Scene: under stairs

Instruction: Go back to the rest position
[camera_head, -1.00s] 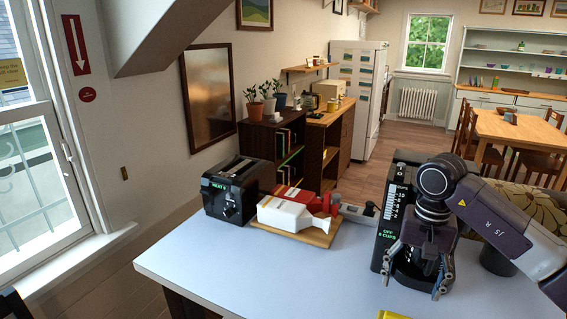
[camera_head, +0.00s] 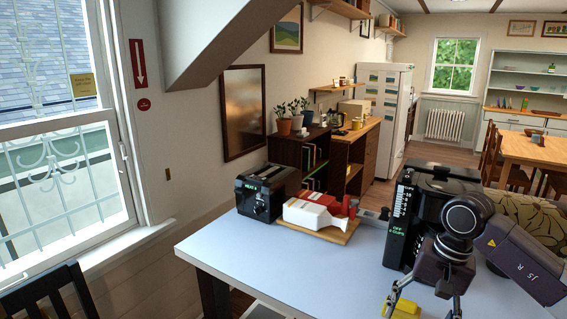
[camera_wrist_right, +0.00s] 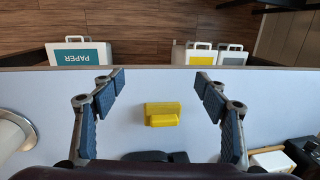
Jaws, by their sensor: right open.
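My right gripper (camera_head: 422,306) hangs over the pale table (camera_head: 255,258), in front of the black coffee maker (camera_head: 405,215). Its fingers are spread, with nothing between the fingertips. In the right wrist view the gripper (camera_wrist_right: 159,80) shows its two blue-padded fingers wide apart. A small yellow block-like object (camera_wrist_right: 162,114) lies on the table below, within the gap between the fingers in that picture. The yellow object (camera_head: 406,309) also shows at the bottom of the head view, partly cut off. My left gripper is in neither current view.
A black toaster (camera_head: 262,195) and a wooden board (camera_head: 340,238) with a white bottle-like item (camera_head: 305,214) and red items stand at the table's back left. Bins, one marked PAPER (camera_wrist_right: 78,57), stand beyond the table edge. A dark chair (camera_head: 45,295) is at left.

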